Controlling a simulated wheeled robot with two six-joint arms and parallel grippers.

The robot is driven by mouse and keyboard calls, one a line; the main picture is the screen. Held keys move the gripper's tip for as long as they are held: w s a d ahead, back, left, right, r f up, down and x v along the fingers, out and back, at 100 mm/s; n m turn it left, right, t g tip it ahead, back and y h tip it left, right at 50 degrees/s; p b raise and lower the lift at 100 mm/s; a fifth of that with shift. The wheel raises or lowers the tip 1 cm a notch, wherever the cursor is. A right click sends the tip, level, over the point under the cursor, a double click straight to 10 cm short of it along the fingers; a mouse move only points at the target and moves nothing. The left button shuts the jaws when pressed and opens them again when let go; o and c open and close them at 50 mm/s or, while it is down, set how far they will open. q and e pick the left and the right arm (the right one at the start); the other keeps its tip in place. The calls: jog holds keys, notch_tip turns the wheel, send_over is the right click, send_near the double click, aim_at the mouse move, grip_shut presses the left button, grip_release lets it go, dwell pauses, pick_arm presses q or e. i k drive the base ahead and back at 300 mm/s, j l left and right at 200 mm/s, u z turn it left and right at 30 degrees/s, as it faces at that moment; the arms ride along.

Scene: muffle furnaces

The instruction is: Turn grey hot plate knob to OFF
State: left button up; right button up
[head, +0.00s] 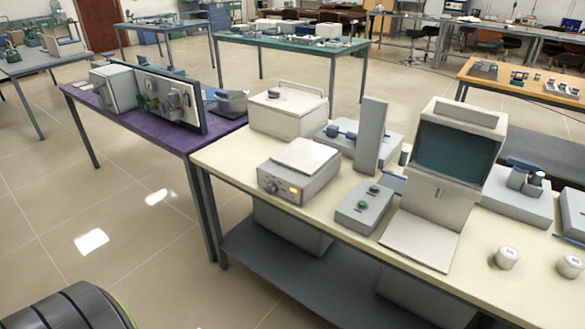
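The grey hot plate (322,180) stands near the left front corner of the cream-topped table, with a flat pale square plate (306,156) on top. Its round grey knob (270,187) is on the left part of its front face. A small orange light (294,191) glows to the right of the knob. The knob's pointer and markings are too small to read. Neither of my grippers shows in the head view.
A control box (363,207) with a green and a dark knob stands right of the hot plate. A muffle furnace (442,180) with an open door is further right. A white lidded box (288,112) is behind.

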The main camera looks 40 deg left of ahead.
aim_at(272, 188)
jog(key=u, duration=1.3)
